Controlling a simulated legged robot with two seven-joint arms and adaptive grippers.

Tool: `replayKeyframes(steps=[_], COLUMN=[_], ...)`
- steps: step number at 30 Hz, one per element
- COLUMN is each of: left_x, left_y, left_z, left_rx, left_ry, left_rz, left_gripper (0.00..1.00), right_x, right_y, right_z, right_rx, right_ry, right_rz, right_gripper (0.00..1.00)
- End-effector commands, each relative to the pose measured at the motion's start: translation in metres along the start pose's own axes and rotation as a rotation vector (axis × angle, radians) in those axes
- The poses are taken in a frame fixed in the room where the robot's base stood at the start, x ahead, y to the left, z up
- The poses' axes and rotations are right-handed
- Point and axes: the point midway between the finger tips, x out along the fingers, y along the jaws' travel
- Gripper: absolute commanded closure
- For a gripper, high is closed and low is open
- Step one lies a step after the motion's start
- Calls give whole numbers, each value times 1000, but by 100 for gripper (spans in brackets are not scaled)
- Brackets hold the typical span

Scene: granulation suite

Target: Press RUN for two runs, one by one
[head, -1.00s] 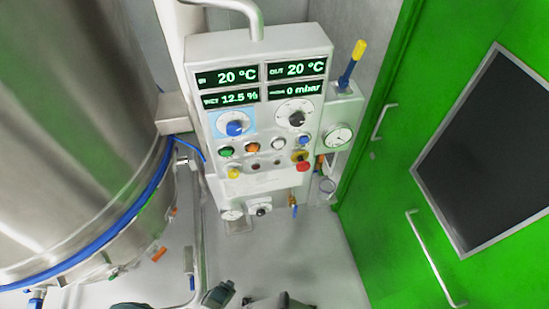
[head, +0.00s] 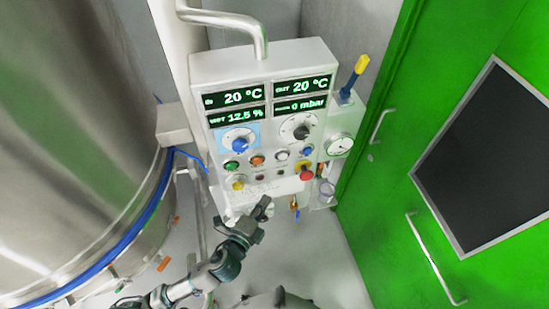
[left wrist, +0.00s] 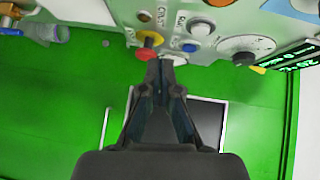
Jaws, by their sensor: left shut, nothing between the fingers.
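The control panel (head: 262,95) stands ahead, its displays reading 20 °C, 20 °C, 12.5 % and 0 mbar. Its button row has green (head: 231,165), orange (head: 257,160), white (head: 281,154) and blue (head: 306,149) buttons. In the left wrist view, lettering beside the white button (left wrist: 200,28) seems to read RUN, but it is blurred. A red mushroom button (head: 306,174) on yellow sits lower right. My left gripper (head: 264,205) is shut and empty, in front of the panel's lower edge, below the buttons. It also shows in the left wrist view (left wrist: 160,66). My right gripper is out of view.
A large steel vessel (head: 70,130) with a blue band fills the left. A green door (head: 400,190) with handles is on the right. A gauge (head: 339,145) and a yellow-blue lever (head: 353,78) sit right of the panel. A bent pipe (head: 225,19) runs above it.

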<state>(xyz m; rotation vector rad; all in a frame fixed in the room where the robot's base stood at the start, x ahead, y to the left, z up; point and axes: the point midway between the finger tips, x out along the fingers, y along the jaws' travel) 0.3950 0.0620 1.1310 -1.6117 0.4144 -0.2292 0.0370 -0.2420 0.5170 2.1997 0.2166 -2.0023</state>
Motion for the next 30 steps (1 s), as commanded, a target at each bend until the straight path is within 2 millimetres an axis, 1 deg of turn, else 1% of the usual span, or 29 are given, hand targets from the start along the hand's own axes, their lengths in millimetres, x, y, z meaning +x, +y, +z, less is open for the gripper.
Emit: replayKeyframes(steps=[1,3,6,16,20,23,26,30], left_x=[-9,-17,-24,-26,-21,-12,1,17], left_y=[-19,-36,-47,-49,-48,-47,-47,-46], left_z=[-9,-18,-24,-24,-23,-23,-24,-25], left_rx=[31,64,87,89,88,86,87,85], left_ry=[25,48,62,65,63,63,65,63], left_rz=[-34,-68,-93,-98,-102,-104,-105,-106], left_gripper=[100,100,100,100,100,100,100,100], right_x=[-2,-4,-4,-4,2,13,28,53], right_y=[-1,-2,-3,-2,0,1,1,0], right_z=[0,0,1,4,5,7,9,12], right_rx=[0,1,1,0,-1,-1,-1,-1], right_ry=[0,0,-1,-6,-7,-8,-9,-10], right_rz=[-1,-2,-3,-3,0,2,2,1], right_gripper=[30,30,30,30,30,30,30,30])
